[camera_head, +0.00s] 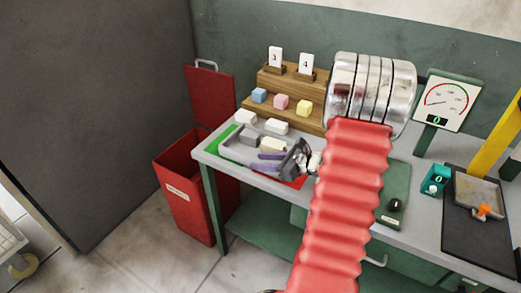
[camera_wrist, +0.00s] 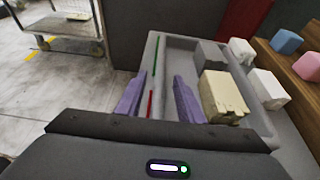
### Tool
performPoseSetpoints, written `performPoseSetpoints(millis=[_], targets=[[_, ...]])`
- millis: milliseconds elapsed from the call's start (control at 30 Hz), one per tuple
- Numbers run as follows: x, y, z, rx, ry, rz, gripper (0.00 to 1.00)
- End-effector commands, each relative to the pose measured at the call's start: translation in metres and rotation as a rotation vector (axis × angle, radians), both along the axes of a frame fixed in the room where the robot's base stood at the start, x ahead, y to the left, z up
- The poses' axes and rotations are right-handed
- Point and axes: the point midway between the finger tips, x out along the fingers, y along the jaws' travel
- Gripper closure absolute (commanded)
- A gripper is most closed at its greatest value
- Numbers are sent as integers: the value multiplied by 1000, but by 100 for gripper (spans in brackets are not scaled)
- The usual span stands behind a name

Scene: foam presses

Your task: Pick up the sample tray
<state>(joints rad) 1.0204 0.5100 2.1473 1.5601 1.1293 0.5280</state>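The grey sample tray (camera_head: 232,139) sits on the left end of the bench, over a green and red marked area. In the wrist view the tray (camera_wrist: 183,60) holds a dark grey block (camera_wrist: 208,54) and a cream block (camera_wrist: 225,95). My gripper (camera_head: 264,162) is at the tray's front side, low over the bench. Its purple fingers are apart in the wrist view (camera_wrist: 158,98). The right finger overlaps the tray's near side and the left is out toward the bench edge. Whether either finger touches the tray cannot be told.
White blocks (camera_head: 276,127) stand just behind the tray. A wooden stepped stand (camera_head: 285,82) holds coloured cubes and number cards. A red bin (camera_head: 185,195) stands left of the bench. A dial gauge (camera_head: 445,100) and a black mat (camera_head: 465,235) are at the right.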

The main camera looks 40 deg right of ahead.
Motion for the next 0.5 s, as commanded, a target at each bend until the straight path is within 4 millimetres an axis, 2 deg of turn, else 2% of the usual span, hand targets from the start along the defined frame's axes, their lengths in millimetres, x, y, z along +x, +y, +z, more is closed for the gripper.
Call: performPoseSetpoints(millis=[200,500], targets=[[22,9,-10,1,0,2,66],[25,9,-11,0,0,0,66]])
